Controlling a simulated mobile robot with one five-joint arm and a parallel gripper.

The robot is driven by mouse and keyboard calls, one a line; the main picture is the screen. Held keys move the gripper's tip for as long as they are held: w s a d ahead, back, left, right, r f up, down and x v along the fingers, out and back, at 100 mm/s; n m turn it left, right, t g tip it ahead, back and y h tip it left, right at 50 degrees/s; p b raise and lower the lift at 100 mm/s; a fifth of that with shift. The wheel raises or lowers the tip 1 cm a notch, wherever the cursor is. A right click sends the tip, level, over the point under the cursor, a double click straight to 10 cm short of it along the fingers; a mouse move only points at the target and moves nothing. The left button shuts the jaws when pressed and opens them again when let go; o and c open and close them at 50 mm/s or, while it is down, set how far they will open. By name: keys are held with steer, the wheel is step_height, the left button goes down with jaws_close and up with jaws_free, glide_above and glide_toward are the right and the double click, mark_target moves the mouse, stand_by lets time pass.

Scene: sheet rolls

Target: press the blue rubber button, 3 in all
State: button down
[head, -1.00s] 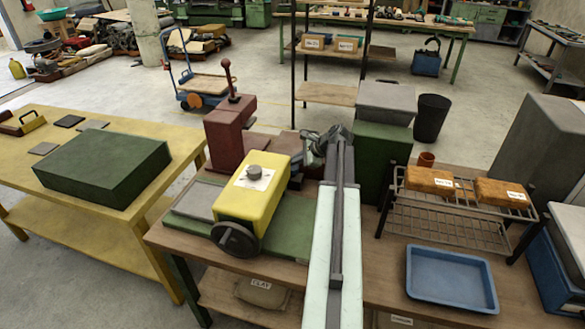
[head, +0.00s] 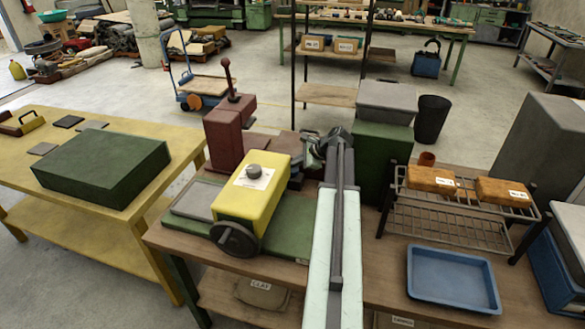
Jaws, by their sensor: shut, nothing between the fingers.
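I cannot make out a blue rubber button in the head view; it may be hidden behind my arm or too small to tell. My gripper (head: 308,160) is at the far end of my arm, over the back of the brown workbench (head: 390,273). It is shut and empty, and partly hidden by my own arm. A yellow machine housing (head: 258,190) with a grey knob (head: 254,171) on top stands to the left of my gripper and nearer. A dark red machine column (head: 223,138) with a lever stands further left.
A green block with a grey top (head: 386,95) stands close to the right of my gripper. A wire rack (head: 450,222) with orange blocks and an empty blue tray (head: 451,280) are on the right. A yellow table (head: 150,225) with a green box is on the left.

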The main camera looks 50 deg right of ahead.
mark_target(295, 169)
steer(key=shift+f, duration=0.25)
stand_by(0.4)
steer(key=shift+r+p, duration=1.15)
steer(key=shift+r, duration=0.2)
step_height(295, 169, up, 5)
steer(key=p, duration=0.5)
stand_by(1.8)
